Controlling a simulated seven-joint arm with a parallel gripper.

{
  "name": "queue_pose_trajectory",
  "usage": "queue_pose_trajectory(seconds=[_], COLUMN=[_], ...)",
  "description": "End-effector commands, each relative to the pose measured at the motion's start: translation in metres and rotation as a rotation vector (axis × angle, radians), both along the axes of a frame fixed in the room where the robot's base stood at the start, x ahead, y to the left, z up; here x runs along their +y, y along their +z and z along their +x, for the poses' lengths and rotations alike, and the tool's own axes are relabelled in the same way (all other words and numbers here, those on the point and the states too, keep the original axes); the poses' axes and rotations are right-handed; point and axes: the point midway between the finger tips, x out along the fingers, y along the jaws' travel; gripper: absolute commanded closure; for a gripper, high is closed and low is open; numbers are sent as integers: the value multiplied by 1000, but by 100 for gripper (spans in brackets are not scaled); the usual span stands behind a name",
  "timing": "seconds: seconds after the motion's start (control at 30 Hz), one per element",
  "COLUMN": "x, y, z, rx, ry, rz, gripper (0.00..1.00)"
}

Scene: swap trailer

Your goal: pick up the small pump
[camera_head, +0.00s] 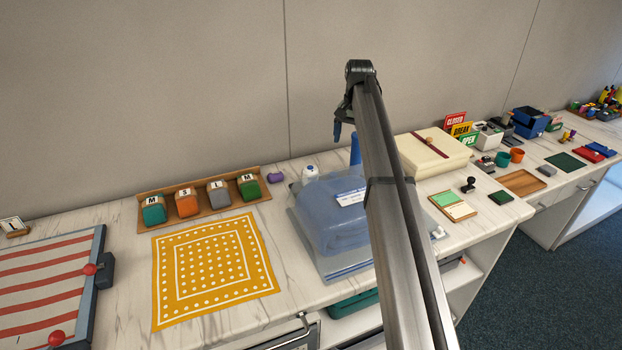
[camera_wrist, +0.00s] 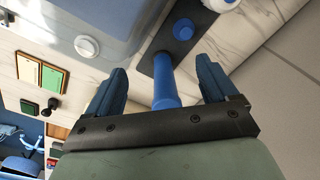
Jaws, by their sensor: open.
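The small pump, a blue upright cylinder (camera_wrist: 165,80), stands at a dark base plate (camera_wrist: 187,42) in the wrist view. Its blue top also shows behind the blue bag in the head view (camera_head: 355,150), partly hidden by my arm. My gripper (camera_wrist: 162,66) is open, with one dark blue finger on each side of the cylinder and visible gaps to both. In the head view my gripper (camera_head: 338,131) hangs above the back of the counter, near the pump. Contact with the pump does not show.
A bulging clear blue bag (camera_head: 332,215) lies in front of the pump. A cream box (camera_head: 430,155) is to the right. The wall (camera_head: 220,80) is close behind.

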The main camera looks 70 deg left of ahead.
Motion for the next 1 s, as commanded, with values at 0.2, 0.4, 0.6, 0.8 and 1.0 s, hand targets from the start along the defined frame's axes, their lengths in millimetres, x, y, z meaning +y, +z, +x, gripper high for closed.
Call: queue_pose_trajectory(seconds=[0.2, 0.4, 0.6, 0.8, 1.0], x=[39, 48, 48, 47, 48], y=[6, 6, -10, -43, -72], z=[-84, -109, -110, -110, -110], rx=[-6, -8, -8, -8, -8], ry=[22, 25, 26, 26, 26], rz=[-27, -34, -35, -36, -35], gripper=[14, 14, 14, 14, 14])
